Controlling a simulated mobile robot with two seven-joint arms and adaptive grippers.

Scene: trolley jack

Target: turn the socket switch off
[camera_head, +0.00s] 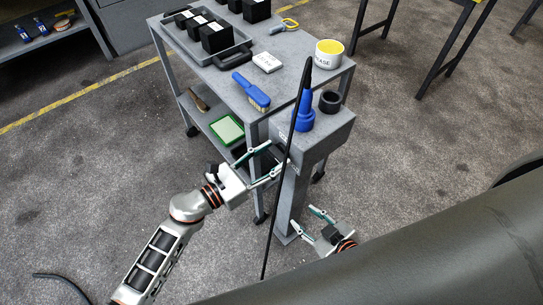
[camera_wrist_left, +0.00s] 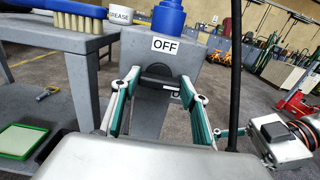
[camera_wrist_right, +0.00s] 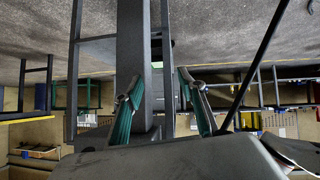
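The switch is a dark, rounded knob or rocker (camera_wrist_left: 157,72) on the front of a grey post-mounted box (camera_head: 335,128). A white OFF label (camera_wrist_left: 165,46) sits just above it in the left wrist view. My left gripper (camera_wrist_left: 155,92) is open, with its teal-padded fingers on either side of the switch's lower part in that view. In the head view my left gripper (camera_head: 273,160) is at the box's front; contact with the switch cannot be told. My right gripper (camera_head: 317,215) is open and empty, low beside the post; it also shows in the right wrist view (camera_wrist_right: 160,90).
A blue bottle (camera_head: 304,112) and a black ring (camera_head: 330,101) stand on the box. A black cable or rod (camera_head: 272,225) runs past its front. The trolley (camera_head: 215,85) behind holds a brush (camera_head: 252,92) and a grease tub (camera_head: 329,54).

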